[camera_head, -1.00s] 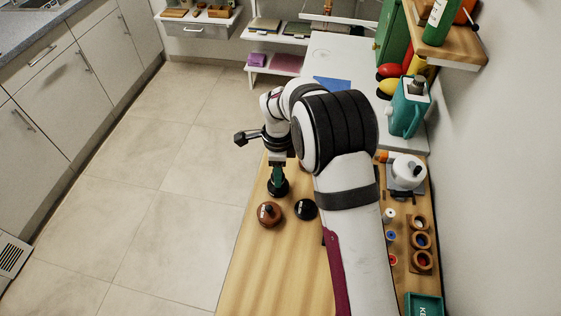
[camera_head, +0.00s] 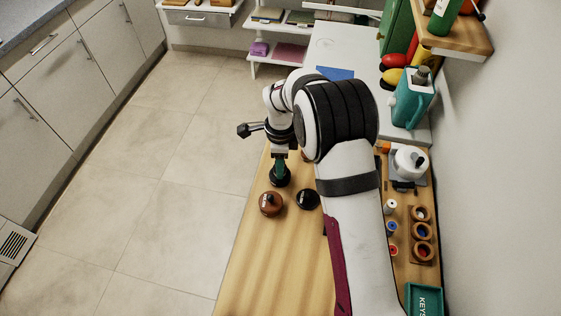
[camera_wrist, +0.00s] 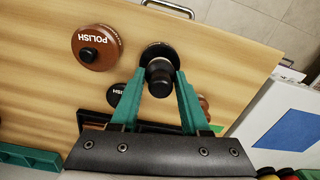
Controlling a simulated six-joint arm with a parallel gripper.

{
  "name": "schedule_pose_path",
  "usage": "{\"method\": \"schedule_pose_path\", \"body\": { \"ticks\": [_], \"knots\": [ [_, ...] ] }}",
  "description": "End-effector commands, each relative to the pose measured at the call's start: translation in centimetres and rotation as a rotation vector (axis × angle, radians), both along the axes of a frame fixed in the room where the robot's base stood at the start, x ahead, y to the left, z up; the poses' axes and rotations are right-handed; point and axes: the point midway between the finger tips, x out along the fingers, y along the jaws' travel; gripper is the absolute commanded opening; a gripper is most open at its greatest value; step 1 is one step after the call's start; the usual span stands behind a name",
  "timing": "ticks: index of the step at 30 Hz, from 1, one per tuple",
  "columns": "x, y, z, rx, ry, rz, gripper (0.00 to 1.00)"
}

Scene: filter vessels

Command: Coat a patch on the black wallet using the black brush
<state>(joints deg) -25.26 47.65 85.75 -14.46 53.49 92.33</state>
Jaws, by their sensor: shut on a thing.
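My gripper (camera_wrist: 158,88) has green fingers and is shut on the knob-like handle of a round black tool (camera_wrist: 158,52), which looks like the black brush. In the head view, my gripper (camera_head: 280,165) points down with the brush's dark disc (camera_head: 280,180) below it, at or just above the wooden table; I cannot tell whether it touches. A brown lidded tin marked POLISH (camera_wrist: 97,48) stands left of the brush in the wrist view. A black POLISH tin (camera_head: 308,199) stands to the brush's lower right in the head view. I cannot make out the black wallet; my arm and gripper hide part of the table.
A brown item (camera_wrist: 203,103) is half hidden behind my right finger in the wrist view. Along the wall are small spools (camera_head: 390,207), a holder with round cups (camera_head: 422,231), a green KEYS tray (camera_head: 424,299) and a teal jug (camera_head: 412,100). The near table (camera_head: 265,265) is clear.

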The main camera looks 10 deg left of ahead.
Motion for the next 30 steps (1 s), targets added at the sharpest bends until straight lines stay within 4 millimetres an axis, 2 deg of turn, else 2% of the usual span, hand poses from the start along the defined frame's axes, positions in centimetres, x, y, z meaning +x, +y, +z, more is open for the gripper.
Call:
{"method": "schedule_pose_path", "body": {
  "ticks": [30],
  "knots": [
    [0.01,0.00,-0.85,0.000,0.000,0.000,0.01]
  ]
}}
